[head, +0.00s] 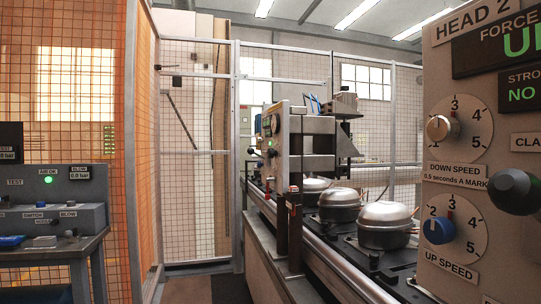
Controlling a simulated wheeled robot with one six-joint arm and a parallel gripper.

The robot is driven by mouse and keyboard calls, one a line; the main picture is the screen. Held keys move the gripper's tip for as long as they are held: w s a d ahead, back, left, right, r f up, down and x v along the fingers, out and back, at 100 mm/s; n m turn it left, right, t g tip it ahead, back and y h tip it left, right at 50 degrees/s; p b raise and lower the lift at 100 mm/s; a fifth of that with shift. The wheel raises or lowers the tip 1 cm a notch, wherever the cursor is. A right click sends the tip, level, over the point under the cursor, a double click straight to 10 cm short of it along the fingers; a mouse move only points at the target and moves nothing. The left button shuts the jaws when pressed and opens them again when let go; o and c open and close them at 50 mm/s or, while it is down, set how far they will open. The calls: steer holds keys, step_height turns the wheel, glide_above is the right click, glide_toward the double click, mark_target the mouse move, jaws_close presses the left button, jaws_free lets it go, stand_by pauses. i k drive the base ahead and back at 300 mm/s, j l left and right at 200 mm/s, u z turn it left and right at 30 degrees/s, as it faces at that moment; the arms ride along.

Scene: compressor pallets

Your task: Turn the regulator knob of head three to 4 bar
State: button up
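A panel marked HEAD 2 (470,22) fills the right edge. A black ball-shaped knob (514,192) sticks out at the panel's right. A second head station (300,145) stands farther back over the line. Small round fittings (271,124) show on its left face, too small to read. I cannot tell whether it is head three, and no regulator knob is readable. My gripper is not in view.
Several silver domed compressors (385,224) stand on the conveyor (392,270). A mesh gate (197,150) closes the back. A floor strip lies between bench and conveyor.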

mark_target(272, 153)
steer(key=i+j, duration=0.15)
steer(key=i, duration=0.4)
steer(key=i+j+z, duration=0.1)
steer(key=i, duration=0.4)
steer(key=i+j+z, duration=0.1)
steer(key=i, duration=0.45)
steer(key=i+j, duration=0.3)
steer(key=i, duration=0.2)
